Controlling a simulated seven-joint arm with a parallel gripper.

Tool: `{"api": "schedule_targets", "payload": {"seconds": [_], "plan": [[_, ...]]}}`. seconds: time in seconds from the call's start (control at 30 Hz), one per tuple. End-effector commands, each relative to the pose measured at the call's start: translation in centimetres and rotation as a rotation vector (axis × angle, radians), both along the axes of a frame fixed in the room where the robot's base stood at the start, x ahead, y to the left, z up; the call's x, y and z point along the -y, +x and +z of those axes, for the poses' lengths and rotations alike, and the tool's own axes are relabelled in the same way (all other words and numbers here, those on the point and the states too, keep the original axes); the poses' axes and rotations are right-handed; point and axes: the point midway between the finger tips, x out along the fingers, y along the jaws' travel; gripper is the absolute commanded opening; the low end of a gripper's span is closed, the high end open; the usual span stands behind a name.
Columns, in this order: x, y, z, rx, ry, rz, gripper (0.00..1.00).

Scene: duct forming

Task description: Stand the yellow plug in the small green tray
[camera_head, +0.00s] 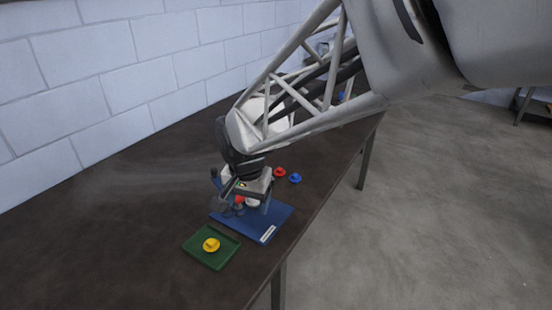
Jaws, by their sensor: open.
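The yellow plug (211,245) is in the small green tray (221,262), near the tray's middle. It appears to stand upright on its wider rim. My gripper (240,206) is open above the blue tray, behind and to the right of the green tray. It is apart from the yellow plug. Its fingers partly hide a red thing (239,199) and a white thing (252,203) at the blue tray, and I cannot tell whether they touch them.
The blue tray (280,218) with a white label lies right behind the green tray. A red plug (279,172) and a blue plug (295,178) stand on the dark table (120,225) behind it. A block wall (100,75) runs along the left. The table's left part is clear.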

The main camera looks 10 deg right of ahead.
Motion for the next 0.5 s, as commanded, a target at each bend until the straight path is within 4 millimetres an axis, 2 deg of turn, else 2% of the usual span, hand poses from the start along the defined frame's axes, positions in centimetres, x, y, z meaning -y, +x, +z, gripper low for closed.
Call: {"api": "schedule_targets", "payload": {"seconds": [0.03,0.2,0.5], "plan": [[1.2,-1.0,0.8,0.012,-0.001,0.022,0.75],[4.4,-4.3,2.8,0.045,-0.013,0.120,0.75],[9.2,-10.7,5.2,0.101,-0.049,0.293,0.75]]}}
